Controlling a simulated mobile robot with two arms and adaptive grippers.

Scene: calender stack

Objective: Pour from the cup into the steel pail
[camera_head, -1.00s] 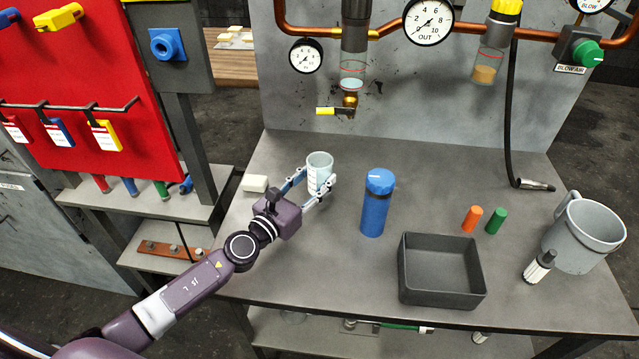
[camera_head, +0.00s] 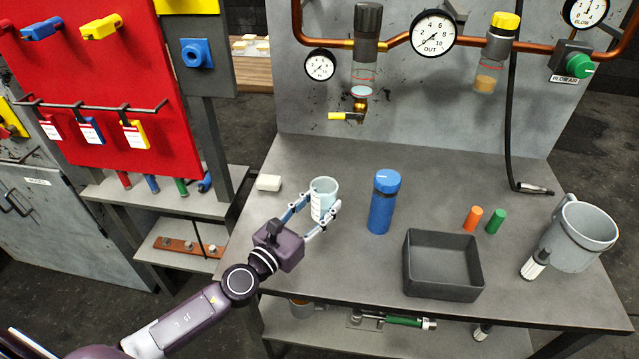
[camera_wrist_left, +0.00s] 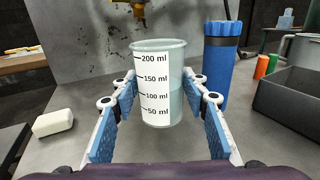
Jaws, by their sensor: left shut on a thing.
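The cup (camera_head: 323,196) is a clear measuring beaker with a white millilitre scale; it also shows in the left wrist view (camera_wrist_left: 172,95), upright, with pale blue liquid in its lower part. My left gripper (camera_head: 318,212) is shut on the cup, blue finger pads on either side. I cannot tell whether its base touches the table. A large grey vessel with a side handle, seemingly the steel pail (camera_head: 578,238), stands at the table's right end, well away from the cup. My right gripper is not in view.
A blue bottle (camera_head: 382,208) stands just right of the cup. An open dark tray (camera_head: 441,290), orange (camera_head: 473,218) and green (camera_head: 495,221) cylinders and a black-and-white object (camera_head: 535,264) lie between it and the pail. A white block (camera_head: 269,183) lies left of the cup.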

